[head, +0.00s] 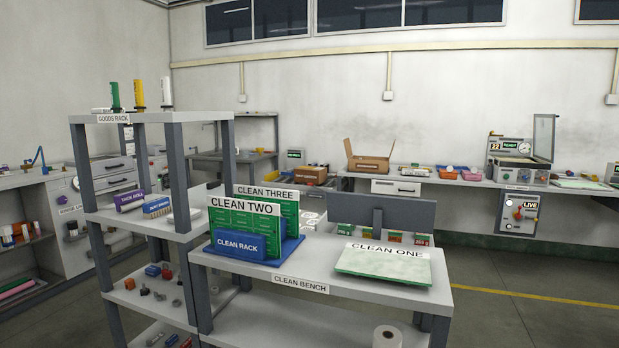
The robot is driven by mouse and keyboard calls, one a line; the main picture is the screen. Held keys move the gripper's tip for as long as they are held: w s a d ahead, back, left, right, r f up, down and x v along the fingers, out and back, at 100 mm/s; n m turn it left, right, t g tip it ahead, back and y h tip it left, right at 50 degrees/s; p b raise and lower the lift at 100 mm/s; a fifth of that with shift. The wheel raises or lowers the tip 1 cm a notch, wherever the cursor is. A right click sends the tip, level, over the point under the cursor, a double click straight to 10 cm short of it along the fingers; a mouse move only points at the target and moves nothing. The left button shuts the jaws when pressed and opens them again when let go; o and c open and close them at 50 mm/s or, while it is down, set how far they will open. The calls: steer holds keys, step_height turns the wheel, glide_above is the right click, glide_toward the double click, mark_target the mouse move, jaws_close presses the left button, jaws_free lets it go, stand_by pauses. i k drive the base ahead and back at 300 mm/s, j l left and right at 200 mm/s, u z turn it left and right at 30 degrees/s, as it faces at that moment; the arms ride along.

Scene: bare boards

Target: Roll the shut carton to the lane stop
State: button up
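A brown cardboard carton (369,164) stands on the long bench at the back wall. Its flaps stand up, so it is open. A smaller brown box (311,174) sits to its left with small things at its top; I cannot tell whether it is a carton or a tray. I cannot make out a shut carton, a roller lane or a lane stop. My gripper is not in view.
The clean bench (318,283) stands in front, bearing the clean rack (237,245) and a pale green board (384,263). The goods rack (101,119) is at left. The back bench (470,181) runs along the wall. Floor (500,265) at right is clear.

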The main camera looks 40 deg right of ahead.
mark_target(317, 175)
steer(key=l+z, duration=0.35)
steer(key=i+l+z, duration=0.2)
steer(key=l+z, duration=0.15)
steer(key=l, duration=0.15)
steer(key=i+l+z, duration=0.4)
steer(key=l, duration=0.2)
steer(key=i+l+z, duration=0.85)
steer(key=i, duration=0.25)
steer(key=i+j, duration=0.1)
steer(key=i, duration=1.75)
steer(key=i+u, duration=0.3)
steer(key=i, duration=0.2)
steer(key=i+l+u, duration=0.1)
steer(key=i+u, duration=0.25)
steer(key=i, duration=0.15)
steer(key=i+l+u, duration=0.3)
steer(key=i, duration=0.2)
steer(key=i+j+u, duration=0.15)
steer(key=i+u, duration=0.25)
steer(key=i+j+u, duration=0.1)
steer(key=i+u, duration=0.55)
steer(key=u, duration=0.15)
steer(key=i+u, duration=0.15)
steer(key=i, duration=0.25)
steer(key=i+l+u, duration=0.15)
steer(key=i, duration=0.3)
steer(key=i+l+u, duration=0.15)
steer(key=i, duration=0.25)
steer(key=i+l+u, duration=0.15)
steer(key=i, duration=0.25)
